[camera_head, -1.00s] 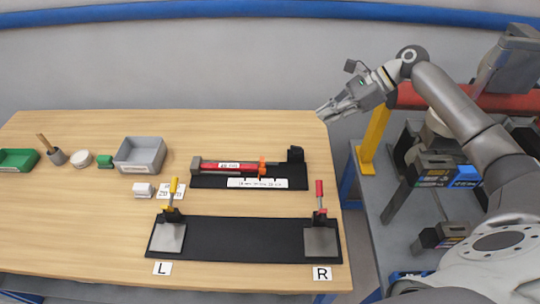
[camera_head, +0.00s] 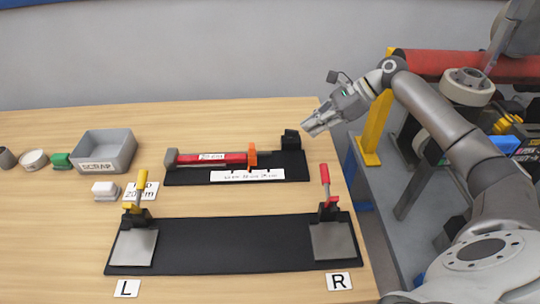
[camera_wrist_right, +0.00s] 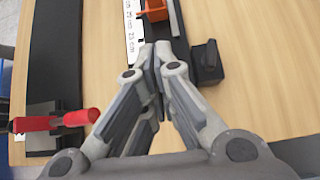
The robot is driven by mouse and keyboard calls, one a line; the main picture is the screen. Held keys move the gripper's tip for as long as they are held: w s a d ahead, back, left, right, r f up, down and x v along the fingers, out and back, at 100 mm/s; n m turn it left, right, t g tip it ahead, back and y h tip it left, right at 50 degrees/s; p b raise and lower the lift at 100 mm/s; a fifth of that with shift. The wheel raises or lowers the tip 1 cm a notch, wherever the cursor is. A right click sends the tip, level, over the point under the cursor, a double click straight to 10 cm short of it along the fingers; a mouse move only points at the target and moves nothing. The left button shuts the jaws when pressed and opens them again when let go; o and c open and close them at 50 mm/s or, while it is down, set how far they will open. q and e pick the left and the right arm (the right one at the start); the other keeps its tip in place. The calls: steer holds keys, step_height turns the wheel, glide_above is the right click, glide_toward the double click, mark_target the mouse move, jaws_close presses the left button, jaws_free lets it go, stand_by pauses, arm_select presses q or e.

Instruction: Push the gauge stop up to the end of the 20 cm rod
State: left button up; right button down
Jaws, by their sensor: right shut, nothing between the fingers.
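The 20 cm rod (camera_head: 215,158), red with a white label, lies along the black gauge base (camera_head: 175,179). The orange gauge stop (camera_head: 252,154) stands at the rod's right end; I cannot tell whether they touch. The stop also shows at the top of the right wrist view (camera_wrist_right: 153,10). My right gripper (camera_head: 308,128) is shut and empty, above and beside the gauge's right end. In the right wrist view its fingertips (camera_wrist_right: 152,48) appear between the ruler strip and the black end block. My left gripper is not in view.
A black block (camera_head: 290,139) stands at the gauge's right end, with a white ruler strip (camera_head: 247,175) along the front. In front lies a black fixture (camera_head: 235,245) with a yellow-handled clamp (camera_head: 135,195) and a red-handled clamp (camera_head: 325,185). A grey scrap bin (camera_head: 104,150) stands left.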

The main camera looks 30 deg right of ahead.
mark_target(255, 153)
steer(key=p+x, duration=0.1)
steer(key=x, duration=0.8)
steer(key=shift+w+a+f+p, duration=0.15)
steer(key=shift+a+p, duration=0.1)
steer(key=shift+p, duration=0.1)
steer(key=shift+w+a+f+p, duration=0.15)
steer(key=shift+w+a, duration=0.15)
steer(key=shift+a, duration=0.35)
steer(key=shift+w+a+f+p, duration=0.1)
steer(key=shift+w+a+p, duration=0.15)
steer(key=shift+a, duration=0.4)
steer(key=shift+w+a+f+p, duration=0.1)
steer(key=shift+w+a, duration=0.3)
steer(key=shift+a, duration=0.25)
steer(key=shift+r, duration=0.1)
steer(key=shift+w+a+r+p, duration=0.2)
steer(key=shift+a+p, duration=0.1)
steer(key=shift+p, duration=0.95)
steer(key=shift+a+p, duration=0.1)
steer(key=shift+p, duration=0.25)
steer(key=shift+f, duration=0.2)
